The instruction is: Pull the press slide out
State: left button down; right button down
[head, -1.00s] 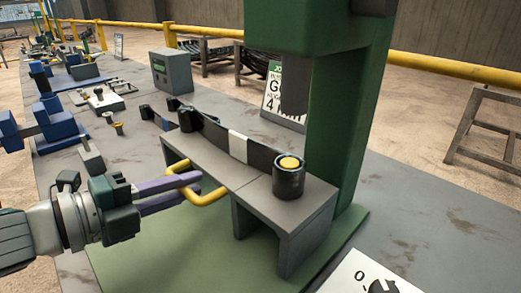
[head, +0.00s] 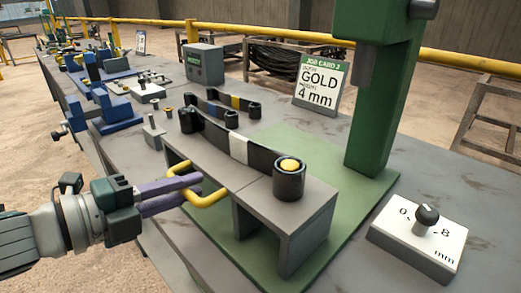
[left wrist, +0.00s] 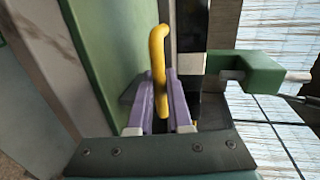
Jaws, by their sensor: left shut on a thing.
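The press slide (head: 262,196) is a grey bridge-shaped carriage with a yellow handle (head: 206,200) on its near left side. A dark leaf spring with a white band (head: 238,149) lies on it, with a dark cylinder with a gold top (head: 289,179) at its right end. My left gripper (head: 192,190) has purple fingers shut on the handle, which also shows in the left wrist view (left wrist: 158,70). The green press (head: 375,115) stands behind and to the right, with its ram (head: 364,64) clear of the slide. My right gripper is not in view.
A job card (head: 320,82) reads gold, 4 mm. A white dial box (head: 418,238) is at right. Another dark spring with coloured bands (head: 228,104) lies behind the slide. A grey box (head: 203,64) and blue fixtures (head: 115,108) stand farther left.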

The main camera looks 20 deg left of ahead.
pick_arm(q)
jog(key=shift+s, duration=0.15)
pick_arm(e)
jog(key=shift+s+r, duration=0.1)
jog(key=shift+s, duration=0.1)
pick_arm(q)
jog(key=c, duration=1.2)
grip_release()
jog(key=shift+c, duration=0.2)
jog(key=shift+o, duration=0.8)
jog(key=shift+s+a, duration=0.1)
jog(key=shift+s, duration=0.05)
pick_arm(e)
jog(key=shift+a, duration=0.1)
pick_arm(q)
jog(key=shift+o, duration=1.1)
jog(key=v, duration=1)
jog(key=shift+p, duration=0.35)
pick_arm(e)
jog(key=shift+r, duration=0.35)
